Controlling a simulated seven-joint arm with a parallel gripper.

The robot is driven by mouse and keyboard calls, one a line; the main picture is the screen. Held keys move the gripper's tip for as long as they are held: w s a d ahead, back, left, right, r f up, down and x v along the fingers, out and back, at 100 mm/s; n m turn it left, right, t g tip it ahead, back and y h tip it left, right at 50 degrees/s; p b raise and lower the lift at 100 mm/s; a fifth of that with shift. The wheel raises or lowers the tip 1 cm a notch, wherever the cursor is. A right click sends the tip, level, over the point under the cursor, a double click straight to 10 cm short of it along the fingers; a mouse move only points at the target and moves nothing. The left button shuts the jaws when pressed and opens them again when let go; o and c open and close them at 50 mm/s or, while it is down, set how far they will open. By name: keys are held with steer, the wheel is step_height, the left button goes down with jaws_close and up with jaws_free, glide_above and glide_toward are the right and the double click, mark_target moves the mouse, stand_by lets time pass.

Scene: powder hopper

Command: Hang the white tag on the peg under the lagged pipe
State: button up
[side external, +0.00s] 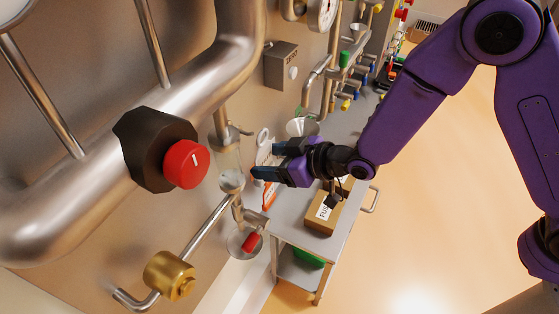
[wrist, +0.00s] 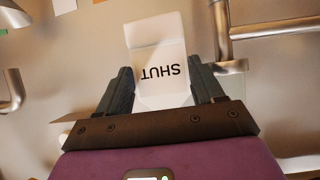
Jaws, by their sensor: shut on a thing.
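My gripper (wrist: 160,75) is shut on a white tag (wrist: 157,50) in the wrist view. The tag stands out beyond the fingers and reads SHUT, upside down in this picture. A thick silver pipe (side external: 225,70), possibly the lagged one, bends across the left of the side view. I cannot pick out the peg for certain in either view.
A black valve body with a red knob (side external: 186,164) and a brass fitting (side external: 170,275) stand out from the wall. A grey trolley (side external: 290,236) carries a cardboard box (side external: 325,212) below my gripper. A metal pipe (wrist: 221,35) is to the tag's right. Open floor lies at right.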

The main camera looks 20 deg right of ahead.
mark_target(264, 156)
steer(key=shift+w+a+f, duration=0.1)
steer(key=shift+w+a, duration=1)
steer(key=shift+w+a+f, duration=0.4)
steer(key=shift+f, duration=0.05)
steer(key=o, duration=1.1)
steer(key=shift+a, duration=0.1)
steer(key=shift+s, duration=0.1)
steer(key=shift+s, duration=0.1)
